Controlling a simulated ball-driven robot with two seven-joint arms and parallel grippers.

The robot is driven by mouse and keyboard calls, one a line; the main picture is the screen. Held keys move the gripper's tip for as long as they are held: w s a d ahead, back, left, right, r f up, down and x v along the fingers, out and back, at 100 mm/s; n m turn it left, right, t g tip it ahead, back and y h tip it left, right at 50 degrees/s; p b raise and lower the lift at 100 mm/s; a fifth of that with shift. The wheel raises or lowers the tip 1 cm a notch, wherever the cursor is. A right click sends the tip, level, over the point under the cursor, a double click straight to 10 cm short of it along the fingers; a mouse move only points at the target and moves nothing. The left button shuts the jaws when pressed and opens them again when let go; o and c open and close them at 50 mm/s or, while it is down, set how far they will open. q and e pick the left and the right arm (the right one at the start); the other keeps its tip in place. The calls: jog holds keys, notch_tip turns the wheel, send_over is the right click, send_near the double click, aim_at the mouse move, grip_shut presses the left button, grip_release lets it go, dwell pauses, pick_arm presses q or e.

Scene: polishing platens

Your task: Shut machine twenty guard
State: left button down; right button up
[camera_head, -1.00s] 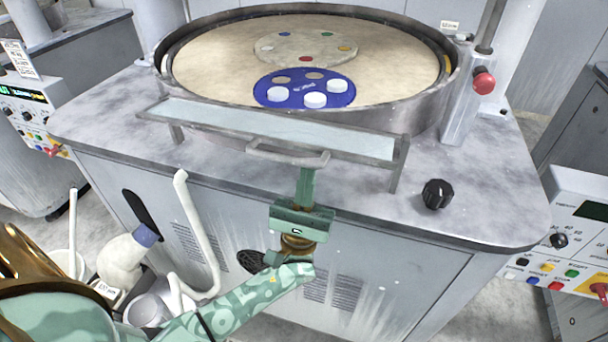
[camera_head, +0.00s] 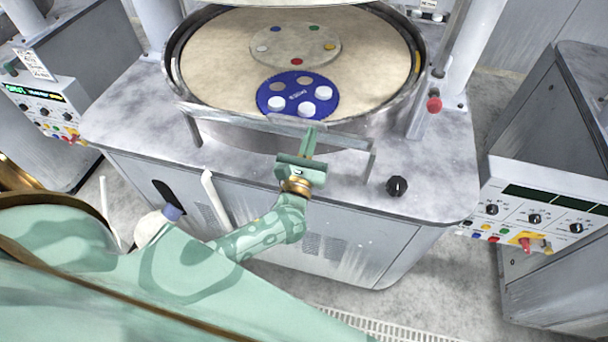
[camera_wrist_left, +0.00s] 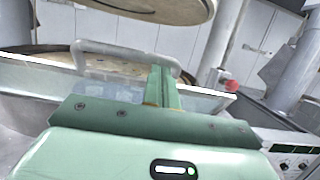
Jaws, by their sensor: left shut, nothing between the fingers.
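The guard (camera_head: 230,114) is a clear panel with a pale metal frame across the front of the round polishing machine. It is seen almost edge-on, tilted up near the platen rim. In the left wrist view the guard panel (camera_wrist_left: 110,88) spans the picture, with its bar handle (camera_wrist_left: 120,48) beyond my fingers. My left gripper (camera_head: 311,131) is shut and empty, its fingertips at the middle of the guard by the handle. In the left wrist view the fingers (camera_wrist_left: 160,82) overlap the panel; I cannot tell whether they touch it. My right gripper is not in view.
The beige platen (camera_head: 215,70) carries a blue disc (camera_head: 283,82) with white pieces and a pale disc (camera_head: 296,47). A black knob (camera_head: 397,187) and a red button (camera_head: 434,104) are at the right. Control boxes (camera_head: 535,205) stand on the neighbouring machines.

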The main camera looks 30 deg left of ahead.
pick_arm(q)
jog(key=x, duration=0.2)
jog(key=r+x, duration=0.1)
jog(key=x, duration=0.1)
jog(key=shift+b+x, duration=0.6)
jog(key=shift+x, duration=0.9)
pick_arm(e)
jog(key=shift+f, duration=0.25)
pick_arm(q)
jog(key=shift+r, duration=0.25)
